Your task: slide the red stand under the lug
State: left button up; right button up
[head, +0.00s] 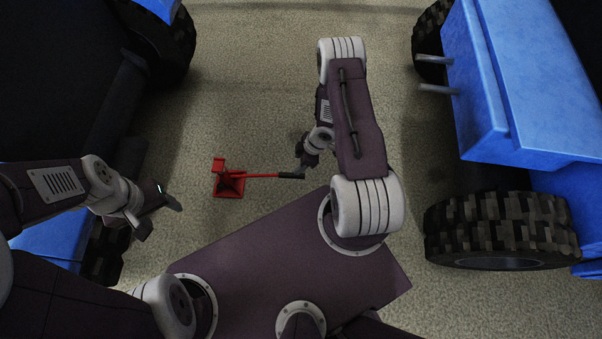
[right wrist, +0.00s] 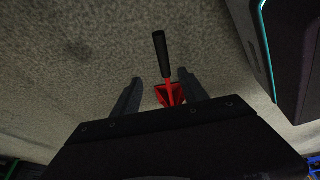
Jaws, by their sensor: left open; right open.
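The red stand (head: 229,184) sits on the floor left of centre in the head view. Its thin red bar runs right to a black grip (head: 291,176). My right gripper (head: 300,162) is open close by the black grip. In the right wrist view the black grip (right wrist: 160,54) and the red stand (right wrist: 174,96) show between and beyond the two open fingers (right wrist: 157,94); I cannot tell whether they touch the bar. My left gripper (head: 158,216) is open and empty, left of the stand and apart from it. I cannot make out the lug for certain.
A blue vehicle with a large black tyre (head: 503,231) stands at the right; two grey pins (head: 436,74) stick out of its blue body (head: 490,80). Another dark and blue vehicle (head: 75,80) stands at the left.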

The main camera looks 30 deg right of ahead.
aim_at(293, 175)
jog(key=f, duration=0.1)
jog(key=s+f, duration=0.1)
jog(key=f, duration=0.1)
jog(key=shift+s+d+b, duration=0.1)
jog(key=shift+d+b, duration=0.05)
jog(key=shift+b, duration=0.2)
jog(key=shift+r, duration=0.1)
jog(key=b+x, duration=0.6)
jog(key=x, duration=0.1)
jog(key=shift+b+x, duration=0.6)
jog(key=shift+x, duration=0.35)
pick_arm(q)
notch_tip(293, 175, down, 10)
jog(key=shift+r, duration=0.2)
jog(key=shift+a, duration=0.1)
pick_arm(e)
grip_shut()
